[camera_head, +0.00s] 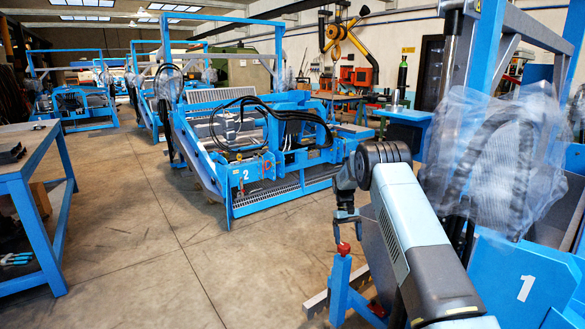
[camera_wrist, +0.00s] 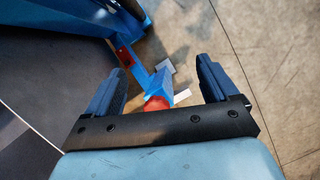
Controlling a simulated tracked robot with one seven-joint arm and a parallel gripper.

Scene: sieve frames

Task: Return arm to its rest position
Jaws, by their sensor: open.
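My arm (camera_head: 415,235) reaches forward from the lower right in the head view, with its wrist bent downward. My gripper (camera_head: 347,222) points down just above a red knob (camera_head: 343,248) on top of a blue post (camera_head: 340,280). In the wrist view, the two fingers of my gripper (camera_wrist: 160,78) are spread apart with nothing held between them. The red knob (camera_wrist: 157,103) shows near the gripper's crossbar, partly hidden by it. I cannot tell whether the gripper touches the knob.
A blue frame marked 1 (camera_head: 525,288), partly wrapped in clear plastic (camera_head: 490,150), stands close on the right of my arm. A blue machine marked 2 (camera_head: 265,175) is ahead. A blue workbench (camera_head: 40,215) stands left. The floor (camera_head: 165,255) between is clear.

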